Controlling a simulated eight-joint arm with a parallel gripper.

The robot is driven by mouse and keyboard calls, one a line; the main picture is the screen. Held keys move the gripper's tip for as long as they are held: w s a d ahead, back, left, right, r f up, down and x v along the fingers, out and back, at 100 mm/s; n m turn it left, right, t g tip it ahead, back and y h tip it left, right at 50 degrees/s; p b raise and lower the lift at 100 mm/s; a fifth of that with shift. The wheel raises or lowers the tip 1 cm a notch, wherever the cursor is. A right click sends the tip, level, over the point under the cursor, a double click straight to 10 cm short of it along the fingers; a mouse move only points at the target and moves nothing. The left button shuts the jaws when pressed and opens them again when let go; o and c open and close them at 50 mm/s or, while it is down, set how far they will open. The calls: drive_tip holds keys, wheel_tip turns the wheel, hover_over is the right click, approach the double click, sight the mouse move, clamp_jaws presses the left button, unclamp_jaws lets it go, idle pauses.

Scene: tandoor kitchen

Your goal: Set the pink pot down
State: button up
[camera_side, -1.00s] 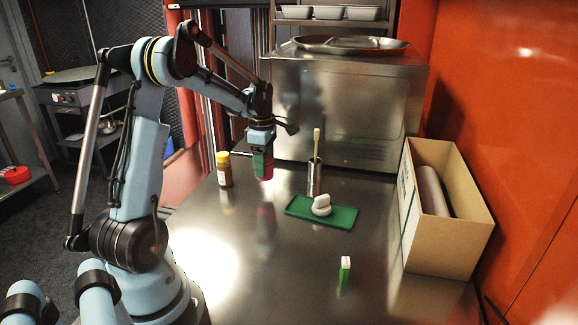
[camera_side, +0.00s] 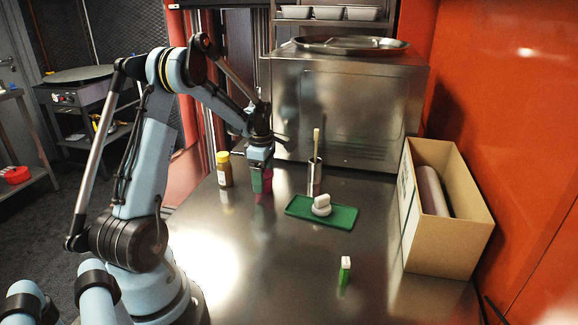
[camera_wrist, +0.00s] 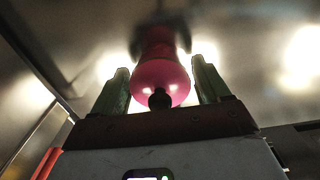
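The pink pot (camera_side: 267,182) is between the green fingers of my gripper (camera_side: 261,184), left of the green tray (camera_side: 335,214). It is upright, and its lower end is at or just above the steel counter; I cannot tell if it touches. In the wrist view the pot (camera_wrist: 160,76) shows its rounded pink top with a dark knob, between the two fingers of my gripper (camera_wrist: 161,82). In the side view the fingers hide part of the pot.
A yellow-capped jar (camera_side: 224,170) stands just left of my gripper. A steel cup with a wooden-handled tool (camera_side: 315,178) stands to the right. White pieces (camera_side: 321,205) lie on the tray.

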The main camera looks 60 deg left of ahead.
drive_tip(key=shift+o, duration=0.7)
wheel_tip(320, 180, up, 12)
drive_tip(key=shift+d+r, duration=0.1)
drive_tip(key=shift+r, duration=0.05)
drive_tip(key=s+d+m+t, duration=0.2)
drive_tip(key=d+m+t, duration=0.1)
drive_tip(key=d+m, duration=1)
drive_tip(key=s+d+m+t, duration=0.3)
drive_tip(key=d+m+t, duration=0.1)
drive_tip(key=d+m, duration=1)
drive_tip(key=shift+d, duration=1.25)
